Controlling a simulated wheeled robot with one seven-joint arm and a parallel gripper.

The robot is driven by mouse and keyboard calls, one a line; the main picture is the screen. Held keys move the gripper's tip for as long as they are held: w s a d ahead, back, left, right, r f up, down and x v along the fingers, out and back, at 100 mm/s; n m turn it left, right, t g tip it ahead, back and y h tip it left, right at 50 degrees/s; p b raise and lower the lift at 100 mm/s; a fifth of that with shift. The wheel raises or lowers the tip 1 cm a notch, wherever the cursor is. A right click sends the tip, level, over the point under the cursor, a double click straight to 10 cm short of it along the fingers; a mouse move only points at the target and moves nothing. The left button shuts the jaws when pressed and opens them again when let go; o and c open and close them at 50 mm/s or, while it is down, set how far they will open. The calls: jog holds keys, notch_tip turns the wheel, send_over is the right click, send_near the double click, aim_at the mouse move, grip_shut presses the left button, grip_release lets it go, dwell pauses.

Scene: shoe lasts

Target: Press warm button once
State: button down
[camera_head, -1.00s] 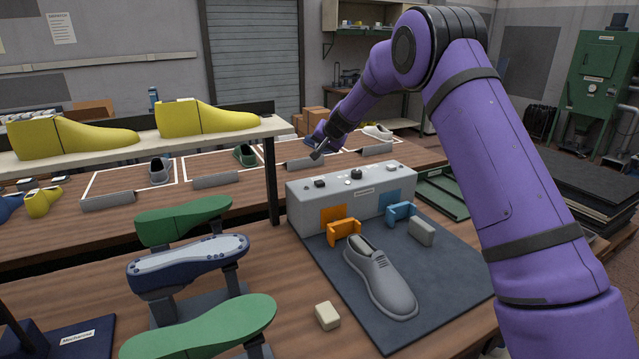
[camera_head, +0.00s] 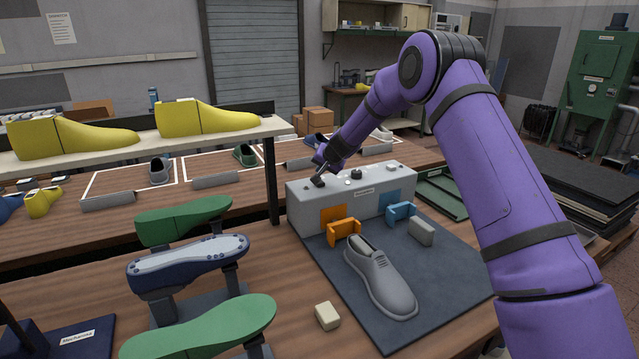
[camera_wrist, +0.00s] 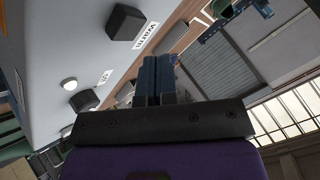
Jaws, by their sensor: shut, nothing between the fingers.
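The grey console (camera_head: 345,205) stands on the dark mat, with buttons on its top. In the wrist view, a black square button (camera_wrist: 125,22) sits beside a label (camera_wrist: 145,38) that appears to read "WARM", turned over. My gripper (camera_wrist: 157,62) is shut and empty, its fingertips to the lower right of that button, with a visible gap in the picture. In the head view my gripper (camera_head: 319,172) is over the left end of the console top, at the left black button. It partly hides this button, and contact cannot be told.
A second black button (camera_wrist: 85,100) and a white dome (camera_wrist: 69,83) are farther along the console. Orange (camera_head: 343,231) and blue (camera_head: 401,213) brackets stand in front, with a grey shoe (camera_head: 380,280) on the mat. The shelf with yellow lasts (camera_head: 205,118) is to the left.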

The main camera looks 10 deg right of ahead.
aim_at(321, 182)
jog(key=shift+f, duration=0.6)
jog(key=shift+f, duration=0.1)
dwell(1.6)
jog(key=shift+f, duration=0.3)
jog(key=shift+f, duration=0.55)
dwell(1.0)
jog(key=shift+r, duration=0.95)
jog(key=shift+r, duration=0.1)
jog(key=shift+r, duration=2.4)
